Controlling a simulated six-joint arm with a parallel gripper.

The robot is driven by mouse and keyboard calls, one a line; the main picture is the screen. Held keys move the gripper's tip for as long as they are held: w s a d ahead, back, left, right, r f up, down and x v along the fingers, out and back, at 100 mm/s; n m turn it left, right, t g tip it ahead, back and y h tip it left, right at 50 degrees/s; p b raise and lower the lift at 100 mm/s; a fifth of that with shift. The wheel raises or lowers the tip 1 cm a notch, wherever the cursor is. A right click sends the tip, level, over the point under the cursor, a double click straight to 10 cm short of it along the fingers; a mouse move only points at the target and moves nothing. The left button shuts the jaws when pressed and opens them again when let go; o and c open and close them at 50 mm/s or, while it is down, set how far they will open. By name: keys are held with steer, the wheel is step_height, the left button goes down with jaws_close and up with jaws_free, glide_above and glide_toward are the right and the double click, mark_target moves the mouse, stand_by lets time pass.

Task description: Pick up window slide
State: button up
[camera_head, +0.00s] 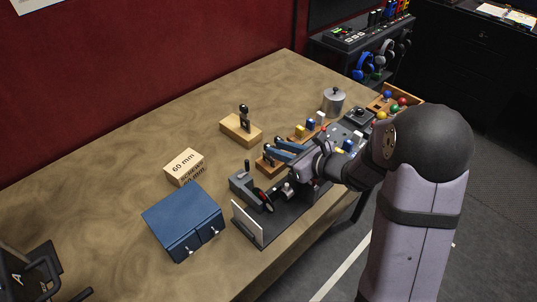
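I cannot tell for sure which thing is the window slide. A thin white upright panel (247,224) stands at the left end of a dark flat base (262,233) near the table's front edge. A grey device with a dark round wheel (262,199) sits beside it. My gripper (289,187) comes in from the right, low over the right part of this base. My wrist hides part of what lies there. The fingers are small and dark, so their opening and any contact are unclear.
A blue box (182,221) stands left of the base, with a 60 mm carton (184,167) behind it. A wooden block with a black upright piece (241,130), blue-handled tools (282,151) and a metal pot (333,101) stand farther back. The table's left rear is bare.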

mark_target(268, 158)
steer(key=p+x, duration=0.1)
steer(key=x, duration=0.2)
steer(key=shift+w+a+f, duration=0.15)
steer(key=shift+w+a, duration=0.1)
steer(key=shift+w+a+f, duration=0.1)
steer(key=shift+a, duration=0.1)
steer(key=shift+f+p+x, duration=0.15)
steer(key=shift+p+x, duration=0.55)
steer(key=shift+x, duration=0.55)
steer(key=shift+f+p+x, duration=0.15)
steer(key=shift+p+x, duration=0.5)
steer(key=shift+x, duration=0.6)
jaws_close()
